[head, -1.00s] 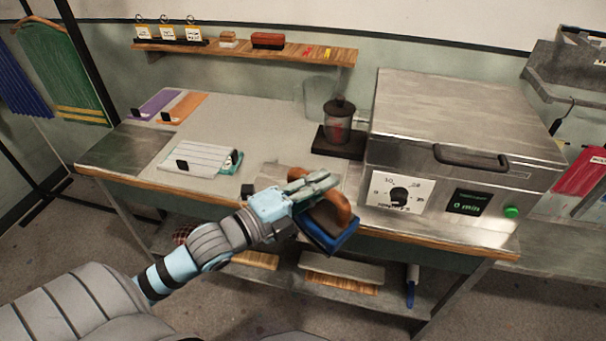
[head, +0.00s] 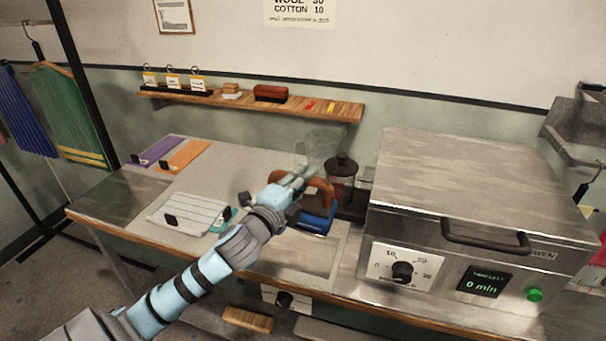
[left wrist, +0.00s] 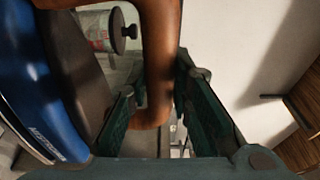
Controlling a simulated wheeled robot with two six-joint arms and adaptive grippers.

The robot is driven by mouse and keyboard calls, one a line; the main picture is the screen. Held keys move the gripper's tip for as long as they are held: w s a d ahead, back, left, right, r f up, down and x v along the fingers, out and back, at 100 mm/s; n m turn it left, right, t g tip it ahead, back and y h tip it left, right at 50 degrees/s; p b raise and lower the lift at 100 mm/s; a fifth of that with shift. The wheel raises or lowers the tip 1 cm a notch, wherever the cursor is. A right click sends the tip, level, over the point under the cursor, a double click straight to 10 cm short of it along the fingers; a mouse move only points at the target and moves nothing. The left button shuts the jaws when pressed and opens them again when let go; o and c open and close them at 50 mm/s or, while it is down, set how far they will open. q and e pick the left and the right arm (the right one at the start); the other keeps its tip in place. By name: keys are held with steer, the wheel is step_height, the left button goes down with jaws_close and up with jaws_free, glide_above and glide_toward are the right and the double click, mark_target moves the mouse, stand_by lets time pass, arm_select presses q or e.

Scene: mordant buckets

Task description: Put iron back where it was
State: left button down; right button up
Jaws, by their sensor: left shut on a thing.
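The iron (head: 318,222) is blue with a brown curved handle and hangs near the middle of the workbench in the head view. My left gripper (head: 290,180) is shut on the handle. In the left wrist view, the handle (left wrist: 158,70) passes between the gripper's dark fingers and the blue body (left wrist: 40,85) fills the left side. I cannot tell whether the iron's underside touches anything. The bench surface (head: 275,165) lies below and around it. My right gripper is not in view.
A lidded glass jar (head: 341,175) stands right behind the iron. The large metal oven (head: 470,190) is to the right. A wooden shelf (head: 330,107) runs along the wall. Open bench lies toward the back left.

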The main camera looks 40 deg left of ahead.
mark_target(304, 204)
arm_select(q)
steer(key=f+b, duration=0.1)
steer(key=f, duration=0.6)
steer(key=shift+w+f+b, duration=0.2)
steer(key=shift+b, duration=0.15)
step_height(304, 204, down, 4)
steer(key=shift+s+f+b, duration=0.1)
steer(key=shift+b, duration=0.7)
steer(key=c, duration=1.7)
jaws_free()
steer(key=shift+o, duration=1.2)
steer(key=shift+s, duration=0.1)
steer(key=s+d+b, duration=0.1)
steer(key=s, duration=1.1)
steer(key=shift+d+r, duration=0.2)
steer(key=shift+d, duration=0.15)
